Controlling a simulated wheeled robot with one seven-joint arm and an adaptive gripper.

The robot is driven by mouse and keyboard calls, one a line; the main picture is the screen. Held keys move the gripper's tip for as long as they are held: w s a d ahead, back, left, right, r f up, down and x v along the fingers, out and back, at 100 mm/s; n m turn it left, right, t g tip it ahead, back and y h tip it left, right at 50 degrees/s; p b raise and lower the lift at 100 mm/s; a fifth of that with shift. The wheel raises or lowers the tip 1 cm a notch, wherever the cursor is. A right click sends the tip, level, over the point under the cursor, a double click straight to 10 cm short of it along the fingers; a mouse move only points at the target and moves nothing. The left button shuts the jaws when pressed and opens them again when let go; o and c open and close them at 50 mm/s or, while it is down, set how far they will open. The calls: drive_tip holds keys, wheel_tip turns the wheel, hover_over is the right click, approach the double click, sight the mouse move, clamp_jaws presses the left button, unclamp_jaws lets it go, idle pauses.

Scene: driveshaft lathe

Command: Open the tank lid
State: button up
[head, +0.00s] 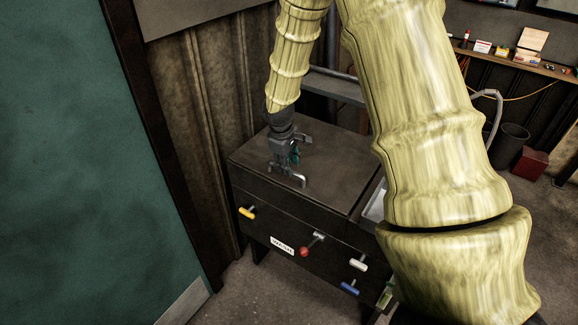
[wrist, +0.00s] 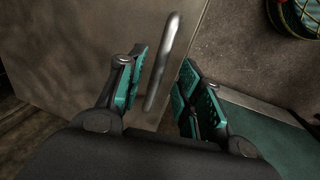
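The tank is a dark box with a flat brown lid (head: 325,160) lying closed on its top. My gripper (head: 297,160) is low over the left part of the lid. In the wrist view my gripper (wrist: 163,94) is open, with teal-padded fingers spread apart. A shiny metal bar handle (wrist: 162,65) shows between and ahead of the fingers, beside the edge of the lid (wrist: 85,40). I see a gap between the handle and each finger, with no clear contact. In the head view, the gripper makes the handle hard to tell apart.
The tank front carries a yellow handle (head: 246,212), a red knob (head: 304,251), a white handle (head: 358,263) and a blue handle (head: 349,287). A green panel (head: 75,160) stands at left. A dark bin (head: 508,145) and red box (head: 531,163) stand at right.

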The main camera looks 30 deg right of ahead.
drive_tip(key=shift+w+d+f, duration=0.1)
drive_tip(key=shift+d+f, duration=0.05)
drive_tip(key=shift+f, duration=0.45)
drive_tip(key=shift+d+f, duration=0.1)
drive_tip(key=shift+f, duration=0.5)
clamp_jaws()
